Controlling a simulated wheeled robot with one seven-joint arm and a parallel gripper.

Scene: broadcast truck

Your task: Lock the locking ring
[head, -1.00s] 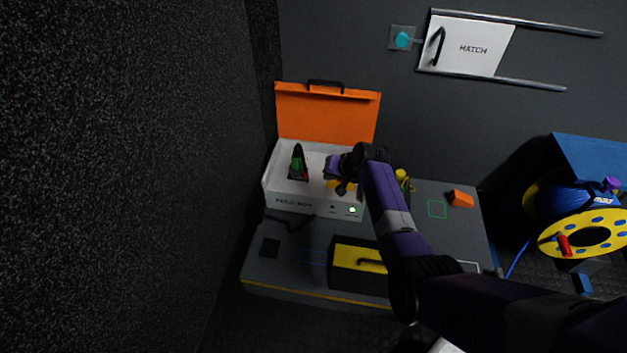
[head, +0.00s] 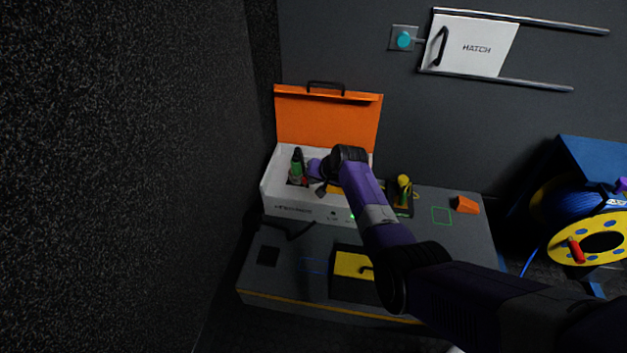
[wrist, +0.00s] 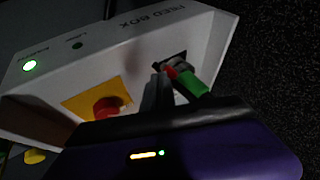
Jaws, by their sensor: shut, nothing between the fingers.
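A green and black connector (head: 297,167) stands at the left inside the open white feed box (head: 292,211). In the wrist view its green part (wrist: 201,86) and a red part (wrist: 179,71) sit at a dark square opening. I cannot tell which part is the locking ring. My gripper (wrist: 161,72) is shut and empty, its fingertips beside the red part; contact is unclear. In the head view my gripper (head: 321,189) is over the box, just right of the connector, partly hidden by my arm.
The orange lid (head: 325,118) stands open behind. A red knob on a yellow plate (wrist: 82,101) is close beside my gripper. A green light (wrist: 30,66) glows on the box front. A yellow-topped case (head: 350,264), an orange block (head: 466,205) and a cable reel (head: 566,246) are around.

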